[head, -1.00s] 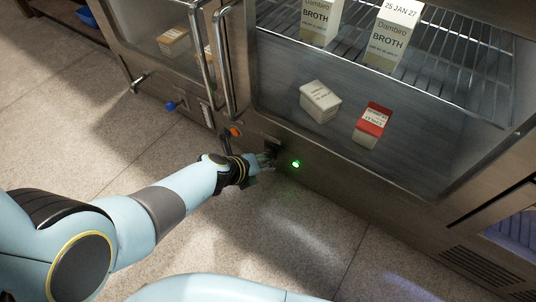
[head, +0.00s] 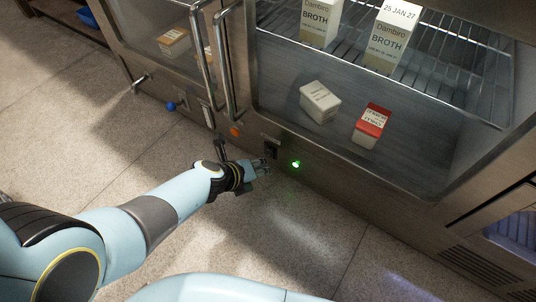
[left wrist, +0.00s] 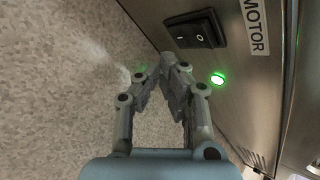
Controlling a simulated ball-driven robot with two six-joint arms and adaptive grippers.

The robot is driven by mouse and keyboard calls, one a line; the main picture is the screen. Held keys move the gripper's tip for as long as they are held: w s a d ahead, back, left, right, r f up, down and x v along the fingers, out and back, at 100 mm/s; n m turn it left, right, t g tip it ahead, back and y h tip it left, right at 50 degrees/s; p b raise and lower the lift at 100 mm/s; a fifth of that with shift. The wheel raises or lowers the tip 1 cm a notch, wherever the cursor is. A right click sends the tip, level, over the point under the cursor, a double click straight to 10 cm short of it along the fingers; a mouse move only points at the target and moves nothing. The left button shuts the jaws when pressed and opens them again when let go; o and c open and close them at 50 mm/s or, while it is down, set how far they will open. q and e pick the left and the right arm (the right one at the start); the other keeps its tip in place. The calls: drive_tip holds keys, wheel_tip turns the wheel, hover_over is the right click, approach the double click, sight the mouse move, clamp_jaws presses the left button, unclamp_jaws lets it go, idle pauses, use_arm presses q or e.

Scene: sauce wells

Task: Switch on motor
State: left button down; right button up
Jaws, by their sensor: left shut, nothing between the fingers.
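The motor switch is a black rocker (left wrist: 194,36) marked I and O, set in the steel front panel, with a MOTOR label (left wrist: 256,25) beside it in the left wrist view. It also shows in the head view (head: 271,150). A green lamp (left wrist: 217,79) beside the switch is lit; it also shows in the head view (head: 296,163). My left gripper (head: 264,168) is shut and empty, just in front of the panel and a little below the switch, apart from it. In the left wrist view its fingertips (left wrist: 167,62) are close together. My right gripper is out of view.
The steel cabinet has glass doors with vertical handles (head: 222,62). Broth cartons (head: 391,38) stand on a wire shelf; a white carton (head: 320,102) and a red carton (head: 371,126) are below. An orange button (head: 235,131) and a blue knob (head: 171,106) are to the left.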

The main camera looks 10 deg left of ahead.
use_arm(q)
drive_tip(key=shift+s+a+r+p, duration=0.15)
drive_tip(key=shift+s+a, duration=0.1)
drive_tip(key=shift+s, duration=0.5)
drive_tip(key=shift+s+a+r+p, duration=0.15)
drive_tip(key=shift+s+a, duration=0.15)
drive_tip(key=shift+s, duration=0.4)
drive_tip(key=shift+s+a+p, duration=0.15)
drive_tip(key=shift+s+a, duration=0.1)
drive_tip(key=shift+s, duration=0.5)
